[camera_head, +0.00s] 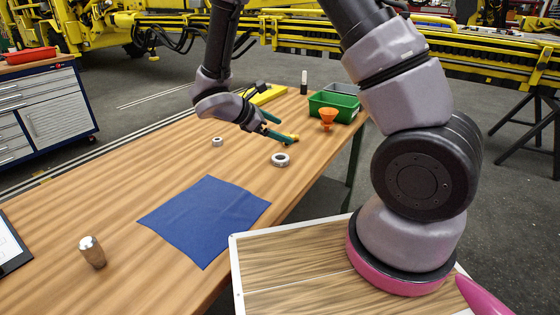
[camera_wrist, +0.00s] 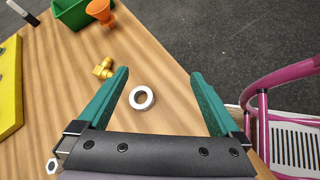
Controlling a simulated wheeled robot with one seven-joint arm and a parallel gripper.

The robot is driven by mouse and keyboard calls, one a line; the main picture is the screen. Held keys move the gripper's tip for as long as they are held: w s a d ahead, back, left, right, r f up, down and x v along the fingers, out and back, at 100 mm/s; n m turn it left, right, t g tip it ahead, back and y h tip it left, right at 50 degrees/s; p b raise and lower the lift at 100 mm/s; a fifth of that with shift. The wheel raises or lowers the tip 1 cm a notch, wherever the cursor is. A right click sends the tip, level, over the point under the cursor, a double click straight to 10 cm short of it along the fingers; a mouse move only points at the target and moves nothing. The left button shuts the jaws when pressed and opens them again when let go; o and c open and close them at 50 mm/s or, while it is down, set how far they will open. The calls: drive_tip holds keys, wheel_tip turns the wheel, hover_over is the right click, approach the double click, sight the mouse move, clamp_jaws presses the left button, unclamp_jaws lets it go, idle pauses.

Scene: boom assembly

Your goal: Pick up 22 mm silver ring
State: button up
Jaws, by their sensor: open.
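A silver ring (camera_head: 280,159) lies flat on the wooden table, with its hole facing up. It also shows in the wrist view (camera_wrist: 141,97), where it appears between the two fingers, closer to the left one. My gripper (camera_head: 283,131) has teal fingers spread wide and holds nothing. In the wrist view, my gripper (camera_wrist: 159,74) shows both fingers, with bare table and floor between them beyond the ring. In the head view the fingers are above the table, behind the ring. I cannot tell their exact height.
A yellow fitting (camera_wrist: 103,68) lies near the left fingertip. A small silver nut (camera_wrist: 52,166) lies to the left. A blue cloth (camera_head: 205,218) lies in front. The table edge is close.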

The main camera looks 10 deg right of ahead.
sight(276, 160)
drive_tip(key=a+f+n+t, duration=0.1)
drive_tip(key=a+f+n, duration=0.1)
drive_tip(key=f, duration=0.1)
drive_tip(key=w+a+f+n+t, duration=0.1)
drive_tip(key=a+f+n+t, duration=0.1)
drive_tip(key=f+n, duration=0.1)
drive_tip(key=a+f+n+t, duration=0.1)
drive_tip(key=a+f+n, duration=0.1)
drive_tip(key=f, duration=0.2)
drive_tip(key=shift+w+a+f+t, duration=0.1)
drive_tip(key=shift+w+a+t, duration=0.1)
drive_tip(key=shift+a+t, duration=0.15)
drive_tip(key=shift+w+f+n, duration=0.1)
drive_tip(key=shift+f+n, duration=0.2)
drive_tip(key=shift+n, duration=0.1)
drive_tip(key=x, duration=0.5)
drive_tip(key=shift+a+f, duration=0.1)
drive_tip(key=x, duration=0.5)
drive_tip(key=shift+f, duration=0.15)
drive_tip(key=c, duration=1.4)
clamp_jaws()
